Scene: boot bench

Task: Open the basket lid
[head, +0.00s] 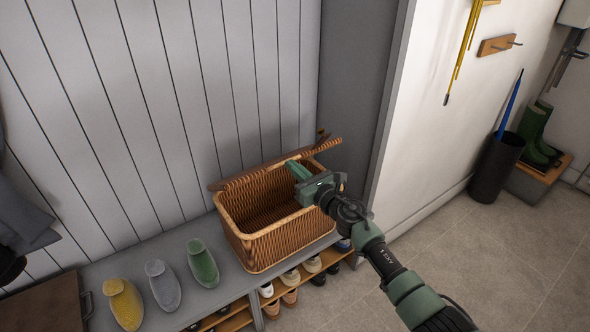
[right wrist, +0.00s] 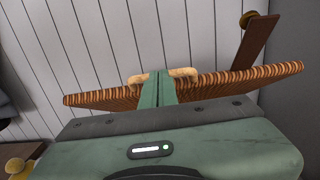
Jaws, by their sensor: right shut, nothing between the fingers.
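The wicker basket (head: 262,250) stands on the grey bench against the panelled wall. Its lid (head: 240,181) is raised along the back edge, tilted up toward the wall, and the inside of the basket shows empty. My right gripper (head: 292,166) is over the basket's right part, its shut green fingers close to the lid. In the right wrist view the shut fingers (right wrist: 158,86) stand in front of the woven lid (right wrist: 235,80), with a pale tan piece partly hidden behind them. I cannot tell whether they touch the lid. My left gripper is not in view.
Yellow (head: 122,304), grey (head: 162,285) and green (head: 203,263) shoe-shaped items lie on the bench left of the basket. Shoes (head: 290,277) fill the shelf below. A white wall end (head: 440,110) stands to the right.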

